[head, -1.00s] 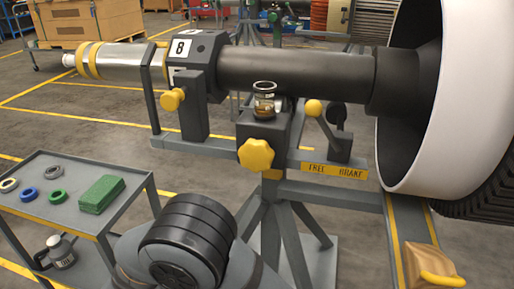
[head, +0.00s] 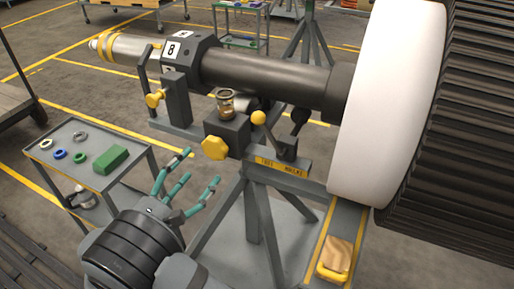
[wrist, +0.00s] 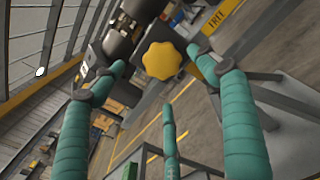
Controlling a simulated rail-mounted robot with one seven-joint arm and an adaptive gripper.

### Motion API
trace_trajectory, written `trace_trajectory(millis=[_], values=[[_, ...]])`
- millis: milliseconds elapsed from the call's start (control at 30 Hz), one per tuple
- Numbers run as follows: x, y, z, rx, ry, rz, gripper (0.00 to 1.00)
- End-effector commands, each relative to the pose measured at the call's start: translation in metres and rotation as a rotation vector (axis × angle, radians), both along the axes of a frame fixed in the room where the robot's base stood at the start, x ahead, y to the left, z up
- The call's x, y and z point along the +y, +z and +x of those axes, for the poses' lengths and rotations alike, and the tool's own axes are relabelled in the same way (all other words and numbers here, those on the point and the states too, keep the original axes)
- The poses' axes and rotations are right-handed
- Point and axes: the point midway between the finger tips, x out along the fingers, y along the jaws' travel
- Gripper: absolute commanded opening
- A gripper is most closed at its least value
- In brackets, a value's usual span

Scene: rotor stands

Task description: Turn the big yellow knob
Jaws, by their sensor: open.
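The big yellow knob (head: 215,147) is lobed and sits on the front of a dark block on the rotor stand. In the wrist view the knob (wrist: 162,61) is ahead of my fingers, near the upper middle. My gripper (head: 188,180) has three teal fingers, spread open and empty. It is below and to the left of the knob, apart from it. In the wrist view my gripper (wrist: 165,95) has its fingers around the line to the knob, with a gap before it. A smaller yellow knob (head: 155,97) is farther left on the stand.
A yellow ball-ended lever (head: 258,117) stands right of the big knob, above the FREE/BRAKE label (head: 280,167). A grey cart (head: 58,135) with rings and a green block (head: 110,158) stands left. The white rotor drum (head: 385,110) is at right.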

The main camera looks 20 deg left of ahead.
Motion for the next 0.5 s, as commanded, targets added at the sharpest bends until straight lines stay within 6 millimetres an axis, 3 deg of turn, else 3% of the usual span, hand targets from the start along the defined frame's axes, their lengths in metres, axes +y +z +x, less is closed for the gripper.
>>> trace_trajectory(millis=[167, 500], values=[[-0.001, 0.000, 0.016, 0.000, -0.003, -0.001, 0.74], [-0.001, 0.000, 0.077, 0.000, -0.002, -0.001, 0.74]])
